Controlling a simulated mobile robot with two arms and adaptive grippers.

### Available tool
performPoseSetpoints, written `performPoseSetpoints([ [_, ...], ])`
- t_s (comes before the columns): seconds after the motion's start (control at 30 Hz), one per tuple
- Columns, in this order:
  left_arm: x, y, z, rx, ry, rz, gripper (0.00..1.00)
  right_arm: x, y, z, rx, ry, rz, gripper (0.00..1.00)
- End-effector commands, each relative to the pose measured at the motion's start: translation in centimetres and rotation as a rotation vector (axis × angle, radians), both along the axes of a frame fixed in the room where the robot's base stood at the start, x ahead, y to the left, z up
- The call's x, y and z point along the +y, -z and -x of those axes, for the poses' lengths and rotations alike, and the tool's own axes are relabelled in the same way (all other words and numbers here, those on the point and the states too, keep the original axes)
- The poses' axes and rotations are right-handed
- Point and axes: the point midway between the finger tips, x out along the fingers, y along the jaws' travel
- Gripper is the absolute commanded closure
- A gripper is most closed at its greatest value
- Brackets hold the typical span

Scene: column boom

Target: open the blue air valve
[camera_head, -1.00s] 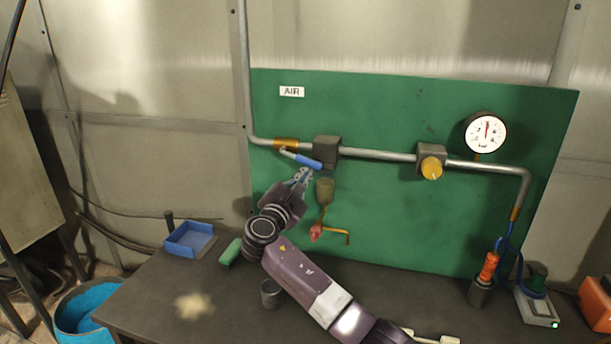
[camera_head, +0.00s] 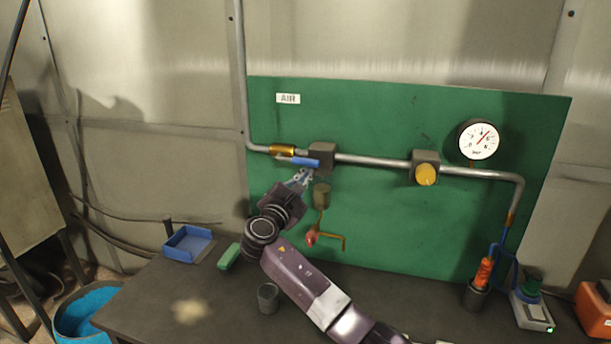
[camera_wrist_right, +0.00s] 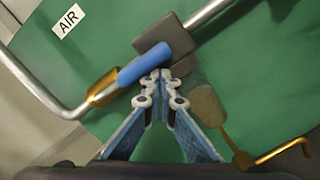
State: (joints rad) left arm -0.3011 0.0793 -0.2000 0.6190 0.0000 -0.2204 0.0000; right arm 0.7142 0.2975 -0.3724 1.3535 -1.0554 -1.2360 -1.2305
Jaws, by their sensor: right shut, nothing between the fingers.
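The blue air valve handle (camera_head: 304,161) is at the left of the green panel, below the AIR label. It lies nearly along the pipe, next to a brass fitting (camera_head: 283,149) and a dark valve block (camera_head: 322,156). My right gripper (camera_head: 304,174) is just below the handle, its fingers shut and empty. In the right wrist view the closed fingertips (camera_wrist_right: 158,76) are right at the lower edge of the blue handle (camera_wrist_right: 145,63); I cannot tell whether they touch. My left gripper is not in view.
A pressure gauge (camera_head: 479,139) and a yellow knob (camera_head: 426,174) are on the pipe to the right. A blue bin (camera_head: 188,244) and a grey cup (camera_head: 268,297) are on the bench.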

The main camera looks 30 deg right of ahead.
Motion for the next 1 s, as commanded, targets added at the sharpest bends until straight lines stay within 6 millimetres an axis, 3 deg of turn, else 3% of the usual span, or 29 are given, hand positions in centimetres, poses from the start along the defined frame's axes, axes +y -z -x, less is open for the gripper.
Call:
performPoseSetpoints([
  [0.23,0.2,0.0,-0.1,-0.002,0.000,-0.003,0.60,1.5,0.1,1.0,-0.003,-0.002,0.001,1.00],
  [0.7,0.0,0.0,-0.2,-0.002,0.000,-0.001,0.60,8.7,1.2,6.2,0.001,-0.002,-0.001,1.00],
  [1.0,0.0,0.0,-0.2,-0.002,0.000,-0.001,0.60,9.7,1.3,7.0,0.001,0.000,-0.001,1.00],
])
